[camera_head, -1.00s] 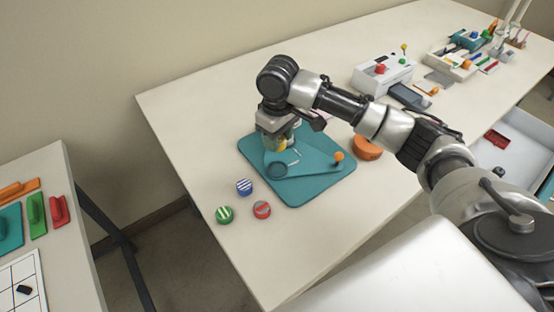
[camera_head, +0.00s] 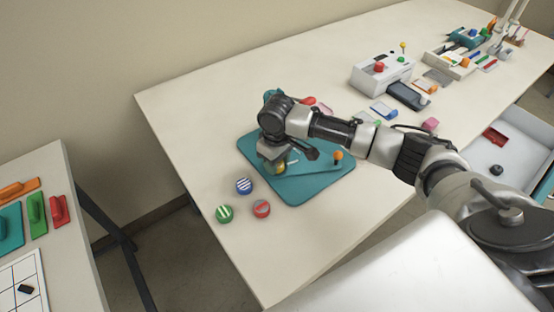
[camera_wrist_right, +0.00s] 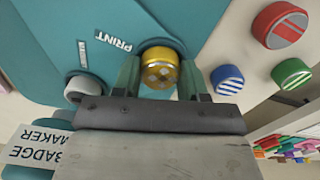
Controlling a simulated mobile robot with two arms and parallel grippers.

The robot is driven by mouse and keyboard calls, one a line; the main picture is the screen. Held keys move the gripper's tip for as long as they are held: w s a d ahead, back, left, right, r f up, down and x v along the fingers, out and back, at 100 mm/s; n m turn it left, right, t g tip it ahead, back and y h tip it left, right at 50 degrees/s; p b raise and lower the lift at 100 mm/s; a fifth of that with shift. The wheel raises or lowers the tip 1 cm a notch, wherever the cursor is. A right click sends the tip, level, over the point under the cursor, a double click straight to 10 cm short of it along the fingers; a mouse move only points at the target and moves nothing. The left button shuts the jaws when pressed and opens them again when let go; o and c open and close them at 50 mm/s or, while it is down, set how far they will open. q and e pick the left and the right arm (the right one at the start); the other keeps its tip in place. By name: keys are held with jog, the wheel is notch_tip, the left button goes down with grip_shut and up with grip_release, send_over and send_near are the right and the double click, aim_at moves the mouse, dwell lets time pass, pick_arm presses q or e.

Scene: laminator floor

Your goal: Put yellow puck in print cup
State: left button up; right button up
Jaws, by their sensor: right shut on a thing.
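The yellow puck (camera_wrist_right: 159,70) sits between the two fingers of my right gripper (camera_wrist_right: 160,78) in the right wrist view, directly beside the "PRINT" label (camera_wrist_right: 113,41). In the head view the right gripper (camera_head: 278,164) is low over the left part of the teal badge maker base (camera_head: 315,190), and only a bit of yellow shows under it. The gripper is shut on the puck. The print cup's rim is mostly hidden by the puck, so I cannot tell whether the puck is fully seated. My left gripper is not in view.
Blue-striped (camera_head: 244,186), green-striped (camera_head: 224,214) and red-striped (camera_head: 261,209) pucks stand on the table left of the base. An orange-knobbed lever (camera_head: 337,156) is on the base's right. A white box (camera_head: 382,74) stands farther back. The table front is clear.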

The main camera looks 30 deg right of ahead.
jog(key=o, duration=0.9)
notch_tip(320, 180, up, 12)
jog(key=b, duration=0.1)
